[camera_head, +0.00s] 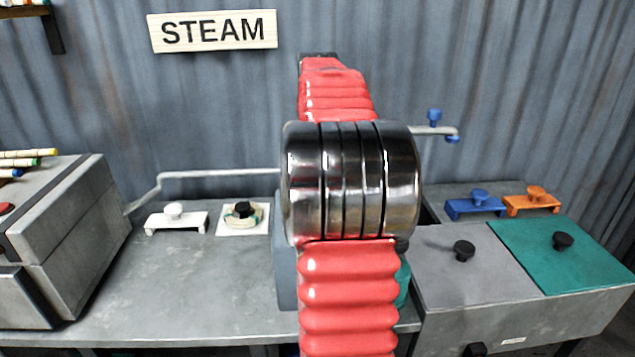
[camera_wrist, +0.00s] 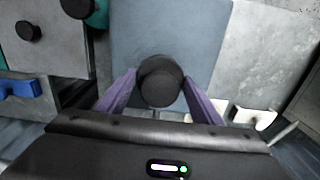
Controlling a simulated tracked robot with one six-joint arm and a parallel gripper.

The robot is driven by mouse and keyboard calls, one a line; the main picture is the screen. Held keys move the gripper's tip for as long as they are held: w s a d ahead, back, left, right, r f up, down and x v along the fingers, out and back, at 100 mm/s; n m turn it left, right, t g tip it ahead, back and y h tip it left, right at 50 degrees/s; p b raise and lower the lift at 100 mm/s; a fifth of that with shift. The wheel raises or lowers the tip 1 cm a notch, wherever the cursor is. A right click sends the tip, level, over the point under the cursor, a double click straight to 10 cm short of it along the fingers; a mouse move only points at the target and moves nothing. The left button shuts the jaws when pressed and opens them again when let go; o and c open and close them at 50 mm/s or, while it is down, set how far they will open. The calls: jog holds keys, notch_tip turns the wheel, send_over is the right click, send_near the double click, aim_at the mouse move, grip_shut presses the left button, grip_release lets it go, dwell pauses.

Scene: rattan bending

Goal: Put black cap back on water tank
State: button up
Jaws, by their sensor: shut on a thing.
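In the wrist view, my gripper (camera_wrist: 159,77) has its two purple fingers on either side of a round black cap (camera_wrist: 161,84), shut on it. The cap is seen from above, over the flat blue-grey top of the water tank (camera_wrist: 165,28). I cannot tell whether the cap touches the tank or hangs just above it. In the head view, only a strip of the blue-grey tank (camera_head: 286,262) shows left of my red arm. My arm hides the gripper and cap there.
A teal object (camera_head: 404,284) with a black knob stands close right of the tank. Left are a white bracket (camera_head: 176,217) and a white plate with a black knob (camera_head: 242,216). Right are grey (camera_head: 463,268) and green (camera_head: 560,258) lids. A steam pipe (camera_head: 220,174) runs behind.

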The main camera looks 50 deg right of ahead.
jog(key=shift+f, duration=0.65)
dwell(1.0)
jog(key=o, duration=1.2)
jog(key=shift+o, duration=0.4)
jog(key=o, duration=0.4)
jog(key=shift+r, duration=0.2)
jog(key=shift+r, duration=3.8)
jog(key=shift+c, duration=0.4)
